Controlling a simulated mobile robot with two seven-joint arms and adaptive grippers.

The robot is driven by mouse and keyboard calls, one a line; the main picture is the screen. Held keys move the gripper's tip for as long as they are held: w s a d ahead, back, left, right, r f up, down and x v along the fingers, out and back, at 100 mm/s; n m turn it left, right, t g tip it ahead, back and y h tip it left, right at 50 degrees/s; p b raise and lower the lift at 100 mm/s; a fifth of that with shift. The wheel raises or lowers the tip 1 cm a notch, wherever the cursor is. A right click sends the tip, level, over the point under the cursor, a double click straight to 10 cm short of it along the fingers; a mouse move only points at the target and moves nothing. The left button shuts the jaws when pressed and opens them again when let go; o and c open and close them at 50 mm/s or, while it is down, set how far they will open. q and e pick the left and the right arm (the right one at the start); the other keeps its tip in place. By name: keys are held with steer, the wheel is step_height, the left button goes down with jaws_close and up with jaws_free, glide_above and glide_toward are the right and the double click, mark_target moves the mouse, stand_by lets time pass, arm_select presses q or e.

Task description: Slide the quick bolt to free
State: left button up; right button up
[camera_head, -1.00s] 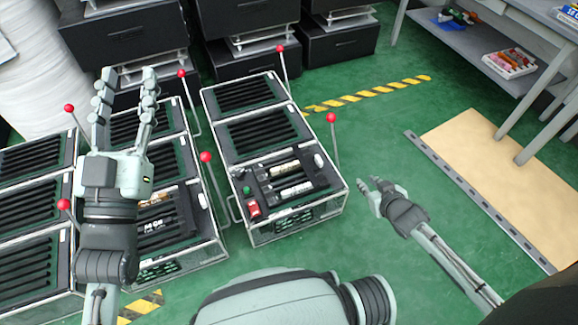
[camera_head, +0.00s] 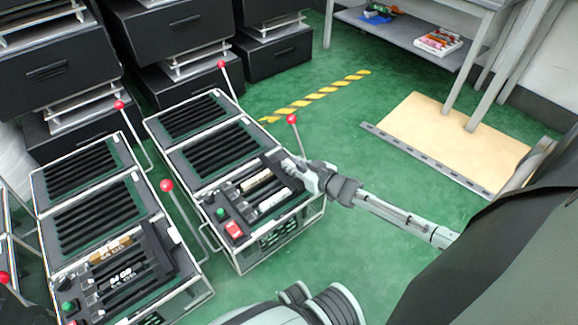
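The middle fixture (camera_head: 228,258) is a silver-edged case with black slotted panels. Its near panel carries white-labelled cylinders (camera_head: 272,201), a green button (camera_head: 221,213) and a red switch (camera_head: 234,229). I cannot tell which part is the quick bolt. My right gripper (camera_head: 303,172) is at the right end of this near panel, over or touching its edge. It hides the spot where a white knob showed before. Its fingers point left across the panel, but their gap is too small to judge. My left gripper is out of view.
A similar fixture (camera_head: 100,215) stands to the left. Red-balled levers rise beside the cases, one (camera_head: 292,119) just behind my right gripper and one (camera_head: 167,186) between the fixtures. Black cabinets (camera_head: 180,35) stand behind. Green floor is open to the right, before a tan board (camera_head: 455,140).

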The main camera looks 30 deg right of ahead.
steer(key=shift+x, duration=0.9)
jaws_close()
